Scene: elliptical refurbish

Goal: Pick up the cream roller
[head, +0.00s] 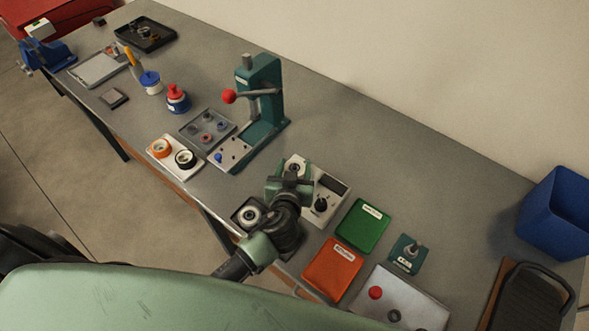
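My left arm comes in from below, beside this piece. My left gripper (291,184) is just to the right of and beyond it, over the left side of a grey control box (327,187). Another small pale ring with a dark centre (295,168) shows at the gripper's far end. The fingers are too small and hidden to read. My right gripper is out of view.
A green press (262,95) with a red-knobbed lever stands behind the gripper. A white tray (182,172) holds orange and black rings. Green (362,226) and orange (333,268) trays lie to the right. A blue bin (555,215) stands far right.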

